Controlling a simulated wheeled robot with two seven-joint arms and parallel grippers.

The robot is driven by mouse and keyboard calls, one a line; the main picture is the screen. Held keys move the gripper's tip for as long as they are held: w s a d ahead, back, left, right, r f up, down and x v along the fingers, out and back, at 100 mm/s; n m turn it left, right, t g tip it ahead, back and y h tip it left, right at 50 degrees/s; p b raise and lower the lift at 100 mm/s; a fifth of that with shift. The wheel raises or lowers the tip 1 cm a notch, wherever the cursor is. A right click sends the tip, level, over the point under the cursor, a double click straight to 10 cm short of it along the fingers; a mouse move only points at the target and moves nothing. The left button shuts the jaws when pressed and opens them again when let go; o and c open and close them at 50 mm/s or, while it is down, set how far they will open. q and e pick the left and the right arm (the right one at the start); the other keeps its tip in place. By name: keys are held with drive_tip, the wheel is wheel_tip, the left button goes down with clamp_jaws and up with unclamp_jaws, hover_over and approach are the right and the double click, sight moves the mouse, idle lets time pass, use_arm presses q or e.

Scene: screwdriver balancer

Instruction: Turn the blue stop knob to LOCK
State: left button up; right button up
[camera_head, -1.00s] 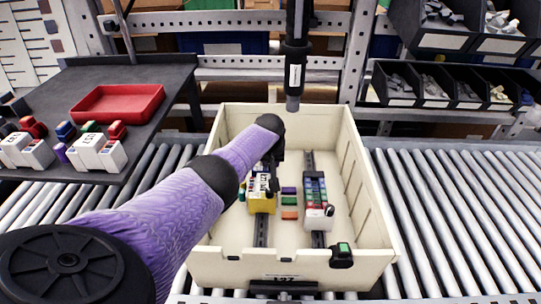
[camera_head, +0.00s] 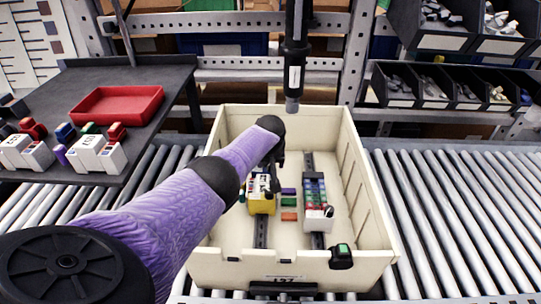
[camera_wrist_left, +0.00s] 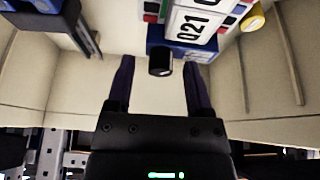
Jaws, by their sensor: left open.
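The blue stop (camera_wrist_left: 203,56) shows in the left wrist view, at the end of a row of terminal blocks with a white label reading 021. A black knob (camera_wrist_left: 160,62) with a small white mark stands out from it. My left gripper (camera_wrist_left: 159,65) is open, with one finger on each side of the knob and visible gaps to both. In the head view my left gripper (camera_head: 271,178) is low in the crate at the left-hand block row (camera_head: 262,203), partly hiding it. I cannot read a LOCK marking. My right gripper is not in view.
The cream crate (camera_head: 370,235) stands on a roller conveyor (camera_head: 455,215). A second block row (camera_head: 315,190) sits on the right-hand rail, with loose coloured blocks (camera_head: 289,202) between. A screwdriver (camera_head: 294,75) hangs above the crate's back. A red tray (camera_head: 117,103) is on the left table.

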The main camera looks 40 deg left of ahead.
use_arm(q)
drive_tip(key=p+v, duration=0.8)
drive_tip(key=v, duration=0.1)
drive_tip(key=shift+d+r+p, duration=0.2)
drive_tip(key=shift+r+p, duration=0.2)
drive_tip(key=shift+s, duration=0.1)
